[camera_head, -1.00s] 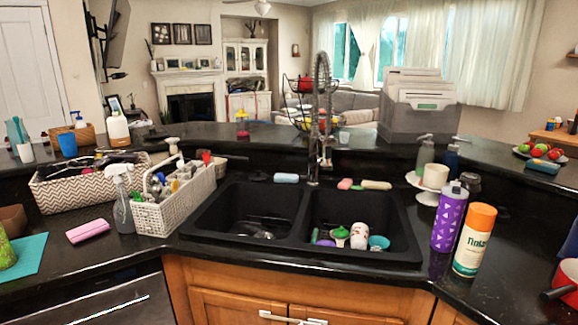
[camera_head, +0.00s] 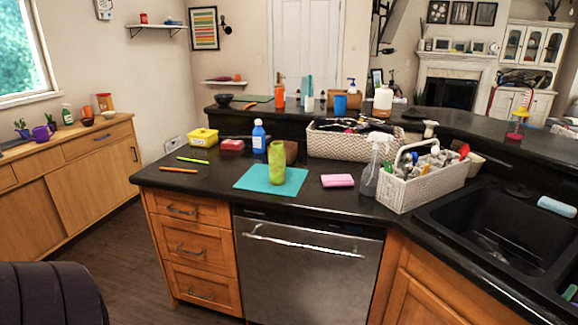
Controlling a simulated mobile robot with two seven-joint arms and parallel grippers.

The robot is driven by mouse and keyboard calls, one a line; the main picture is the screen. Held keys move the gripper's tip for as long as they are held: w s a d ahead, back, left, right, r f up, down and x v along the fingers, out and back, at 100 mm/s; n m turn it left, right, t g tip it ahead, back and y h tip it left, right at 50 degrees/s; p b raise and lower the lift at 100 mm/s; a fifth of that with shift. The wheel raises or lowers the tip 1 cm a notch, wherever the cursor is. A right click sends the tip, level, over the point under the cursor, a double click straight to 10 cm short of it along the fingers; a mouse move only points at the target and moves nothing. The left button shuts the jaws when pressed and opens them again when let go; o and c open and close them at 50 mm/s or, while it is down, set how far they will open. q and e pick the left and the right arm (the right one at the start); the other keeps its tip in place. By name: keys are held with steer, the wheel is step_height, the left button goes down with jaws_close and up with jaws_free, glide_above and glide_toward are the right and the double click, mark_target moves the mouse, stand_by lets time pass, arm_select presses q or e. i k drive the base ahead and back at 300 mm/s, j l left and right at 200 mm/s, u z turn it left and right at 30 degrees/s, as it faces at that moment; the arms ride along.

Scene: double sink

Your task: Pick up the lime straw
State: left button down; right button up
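A thin lime straw (camera_head: 193,160) lies flat near the left end of the black counter, in front of a yellow box. An orange straw (camera_head: 178,170) lies a little nearer to the counter's front left corner, apart from the lime one. Nothing covers the lime straw. Neither of my grippers shows in the head view.
Behind the straws stand a yellow box (camera_head: 204,137), a red item (camera_head: 232,145) and a blue bottle (camera_head: 258,137). A lime-green cup (camera_head: 277,162) stands on a teal mat (camera_head: 250,180). Wooden floor (camera_head: 140,255) is open left of the drawers.

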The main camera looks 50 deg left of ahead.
mark_target(188, 160)
steer(key=u, duration=1.6)
steer(key=i+j, duration=0.6)
steer(key=j, duration=0.15)
steer(key=i+j, duration=1.15)
steer(key=j, duration=0.3)
